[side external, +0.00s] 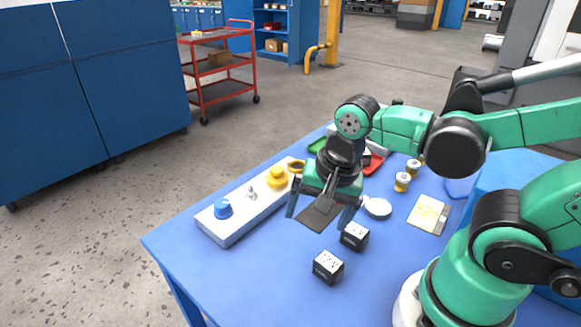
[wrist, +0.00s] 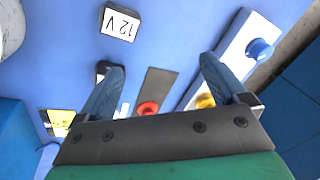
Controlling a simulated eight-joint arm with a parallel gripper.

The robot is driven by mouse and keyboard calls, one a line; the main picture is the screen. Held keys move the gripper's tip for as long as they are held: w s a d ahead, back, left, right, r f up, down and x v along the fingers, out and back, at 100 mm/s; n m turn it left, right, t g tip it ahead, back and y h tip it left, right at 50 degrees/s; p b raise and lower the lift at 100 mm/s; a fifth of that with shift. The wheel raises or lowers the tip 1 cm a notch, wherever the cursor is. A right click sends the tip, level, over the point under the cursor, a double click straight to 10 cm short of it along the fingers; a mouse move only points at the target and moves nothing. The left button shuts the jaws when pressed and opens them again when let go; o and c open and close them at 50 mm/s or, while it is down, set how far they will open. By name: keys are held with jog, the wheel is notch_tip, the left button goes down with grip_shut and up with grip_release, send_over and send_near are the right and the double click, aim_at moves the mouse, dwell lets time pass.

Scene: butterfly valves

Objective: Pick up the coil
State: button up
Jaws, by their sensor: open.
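Two small black boxes with white labelled faces lie on the blue table and look like coils. The front one (side external: 328,267) reads "12 V" in the wrist view (wrist: 119,22). The second box (side external: 355,237) is just behind it, close to my gripper's right finger; in the wrist view the left finger partly hides it, and its label cannot be read. My gripper (side external: 319,217) is open, pointing down, with nothing held. In the wrist view my gripper (wrist: 162,66) has its fingers on either side of a dark flat plate (wrist: 157,84).
A white base (side external: 230,228) with a blue knob (side external: 222,209) and a yellow knob (side external: 277,177) stands left of my gripper. The table's front is clear.

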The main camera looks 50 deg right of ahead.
aim_at(329, 261)
jog(key=m, duration=0.1)
jog(key=s+f+m+g, duration=0.1)
jog(key=m, duration=0.1)
jog(key=s+m, duration=0.1)
jog(key=shift+a+f+m+g, duration=0.15)
jog(key=shift+a+m+g, duration=0.15)
jog(key=shift+m+g, duration=0.1)
jog(key=shift+s+f+m+g, duration=0.2)
jog(key=shift+s+m, duration=0.1)
jog(key=shift+m, duration=0.3)
jog(key=shift+s+f+m+g, duration=0.1)
jog(key=shift+s+m+g, duration=0.15)
jog(key=shift+m, duration=0.35)
jog(key=shift+f, duration=2.7)
grip_shut()
jog(key=shift+r, duration=0.25)
